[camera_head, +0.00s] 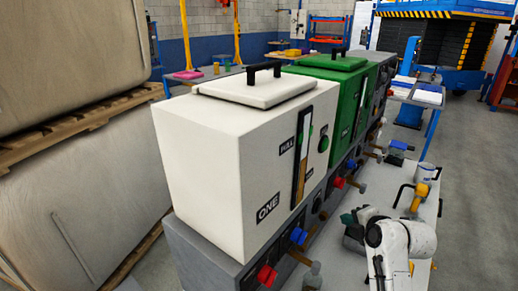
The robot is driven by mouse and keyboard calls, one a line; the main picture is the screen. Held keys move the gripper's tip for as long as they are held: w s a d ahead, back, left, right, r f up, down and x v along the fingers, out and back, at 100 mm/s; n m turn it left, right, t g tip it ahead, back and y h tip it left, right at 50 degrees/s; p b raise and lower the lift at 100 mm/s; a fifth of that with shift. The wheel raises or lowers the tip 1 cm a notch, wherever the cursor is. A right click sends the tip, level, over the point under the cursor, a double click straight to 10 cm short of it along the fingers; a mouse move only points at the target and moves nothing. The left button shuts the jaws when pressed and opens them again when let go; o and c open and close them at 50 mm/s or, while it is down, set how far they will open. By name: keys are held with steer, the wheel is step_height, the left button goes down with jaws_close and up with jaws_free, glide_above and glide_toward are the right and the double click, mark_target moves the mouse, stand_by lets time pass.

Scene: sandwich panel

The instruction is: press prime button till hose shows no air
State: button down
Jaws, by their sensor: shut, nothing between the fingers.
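A white tank unit (215,155) labelled ONE stands in the middle. I cannot tell whether this is the prime button. No label reading prime is legible. No hose with visible air can be made out. Part of my white arm (405,245) shows at the lower right, apart from the tank front.
Red (266,275) and blue (298,236) valve handles stick out below the white tank. A green tank unit (338,90) stands behind it. A pale bench (350,262) with a yellow tool (419,197) lies at right. Wrapped pallet loads (75,180) fill the left.

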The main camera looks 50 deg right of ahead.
stand_by(0.5)
steer(key=s+m, duration=0.1)
steer(key=m, duration=1.1)
steer(key=s+m, duration=0.1)
steer(key=m, duration=1.1)
steer(key=s+m, duration=0.1)
steer(key=m, duration=1.1)
steer(key=shift+s+d+p, duration=0.2)
steer(key=shift+s+p, duration=0.15)
steer(key=shift+s, duration=0.05)
